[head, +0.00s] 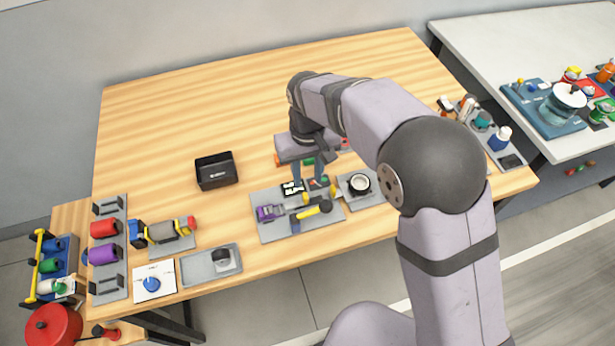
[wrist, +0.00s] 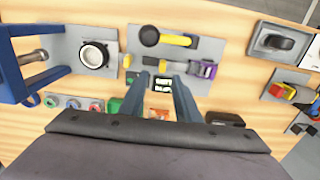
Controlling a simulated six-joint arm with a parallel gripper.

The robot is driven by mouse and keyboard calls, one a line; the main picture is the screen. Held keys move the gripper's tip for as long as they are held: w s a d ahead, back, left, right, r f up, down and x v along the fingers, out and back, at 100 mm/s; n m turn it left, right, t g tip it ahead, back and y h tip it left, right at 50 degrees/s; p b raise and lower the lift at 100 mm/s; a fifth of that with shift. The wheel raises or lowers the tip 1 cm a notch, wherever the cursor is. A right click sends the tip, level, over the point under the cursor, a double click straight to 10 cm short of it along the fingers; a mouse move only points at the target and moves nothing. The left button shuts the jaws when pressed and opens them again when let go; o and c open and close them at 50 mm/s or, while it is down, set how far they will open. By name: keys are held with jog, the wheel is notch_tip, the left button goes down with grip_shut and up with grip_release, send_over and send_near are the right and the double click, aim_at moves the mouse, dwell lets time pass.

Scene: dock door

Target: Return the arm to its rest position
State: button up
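My gripper (head: 308,183) hangs fingers-down above the back edge of a grey tool tray (head: 275,232) near the middle of the wooden table. In the wrist view its two blue-grey fingers (wrist: 158,80) stand apart with a gap between them. A small black-and-white piece (wrist: 163,84) shows beyond that gap; it also appears on the tray in the head view (head: 292,188). I see nothing clearly held. My arm reaches in from the right, bent at the elbow.
A yellow-and-black tool (head: 310,214) and a purple item (head: 268,213) lie on the tray. A black box (head: 216,170) stands to the left. A white ring (head: 359,184) sits on a plate to the right. The table's back left is clear.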

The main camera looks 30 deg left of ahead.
jog(key=shift+d, duration=0.1)
jog(key=w+d+r+m, duration=0.1)
jog(key=d+m, duration=0.1)
jog(key=d, duration=0.9)
jog(key=w+d+r+m, duration=0.1)
jog(key=d+r+m, duration=0.15)
jog(key=d, duration=0.85)
jog(key=s+d+f+m, duration=0.1)
jog(key=s+d+m, duration=0.1)
jog(key=s+d, duration=0.3)
jog(key=s+d+f+m, duration=0.1)
jog(key=s+d+m, duration=0.1)
jog(key=s+d, duration=0.3)
jog(key=d, duration=0.4)
jog(key=shift+d+f, duration=0.25)
